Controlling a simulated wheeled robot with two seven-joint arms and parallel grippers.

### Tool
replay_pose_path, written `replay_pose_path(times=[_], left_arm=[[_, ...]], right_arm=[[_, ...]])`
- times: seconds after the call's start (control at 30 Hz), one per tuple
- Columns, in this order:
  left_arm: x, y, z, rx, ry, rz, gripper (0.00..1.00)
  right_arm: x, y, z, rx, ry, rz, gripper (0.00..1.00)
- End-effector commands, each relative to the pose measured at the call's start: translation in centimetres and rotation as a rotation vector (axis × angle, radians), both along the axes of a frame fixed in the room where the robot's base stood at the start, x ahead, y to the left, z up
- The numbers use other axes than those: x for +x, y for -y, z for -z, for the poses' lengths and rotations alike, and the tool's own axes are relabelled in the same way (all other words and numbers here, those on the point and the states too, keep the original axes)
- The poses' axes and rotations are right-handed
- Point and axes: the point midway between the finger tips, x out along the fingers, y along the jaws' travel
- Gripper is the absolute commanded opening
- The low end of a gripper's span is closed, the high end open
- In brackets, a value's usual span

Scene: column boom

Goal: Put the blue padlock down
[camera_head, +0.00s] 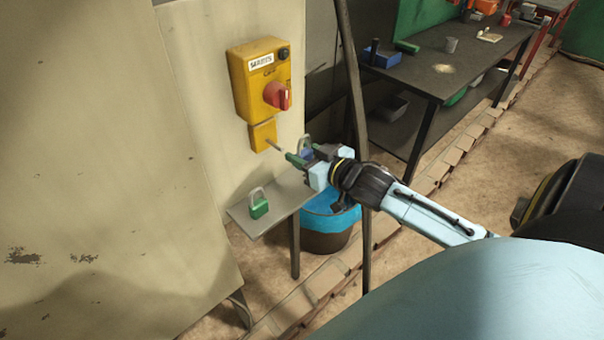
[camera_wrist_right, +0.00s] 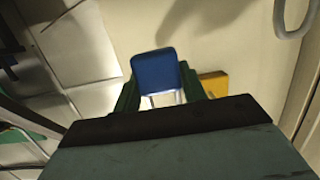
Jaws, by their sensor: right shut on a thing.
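My right gripper (camera_head: 299,157) is shut on the blue padlock (camera_head: 307,153), which shows as a small blue patch between the fingers. In the right wrist view the padlock's blue body (camera_wrist_right: 158,70) sits between two green fingertips; part of its pale shackle shows below the body. The gripper is near the right end of a small grey shelf (camera_head: 283,212) and seems to be above it; the exact gap is unclear. A green padlock (camera_head: 259,208) with a grey shackle stands on the shelf's left part. My left gripper is out of view.
A yellow switch box (camera_head: 257,95) with a red knob (camera_head: 277,96) is on the panel above the shelf. A thin rod sticks out near its lower part. A blue-rimmed bin (camera_head: 327,229) stands below. A dark post (camera_head: 357,110) rises close beside my gripper. A workbench (camera_head: 455,70) stands behind.

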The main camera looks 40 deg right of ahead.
Motion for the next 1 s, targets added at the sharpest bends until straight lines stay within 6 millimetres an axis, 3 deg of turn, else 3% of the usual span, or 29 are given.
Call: replay_pose_path(times=[0.1,0.3,0.5,0.97,1.0], left_arm=[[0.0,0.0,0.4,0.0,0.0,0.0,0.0],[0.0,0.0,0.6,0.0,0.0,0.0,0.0],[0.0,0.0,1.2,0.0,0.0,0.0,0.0],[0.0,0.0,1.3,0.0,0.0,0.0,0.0],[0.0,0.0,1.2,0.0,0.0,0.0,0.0]], right_arm=[[0.3,0.0,2.0,0.003,-0.003,0.003,0.15],[0.3,0.0,3.6,0.002,0.0,0.0,0.15],[0.2,0.0,6.5,0.003,-0.001,0.001,0.15],[0.6,-0.1,7.3,0.002,0.001,-0.001,0.15],[0.6,-0.1,7.3,0.002,0.0,-0.001,0.45]])
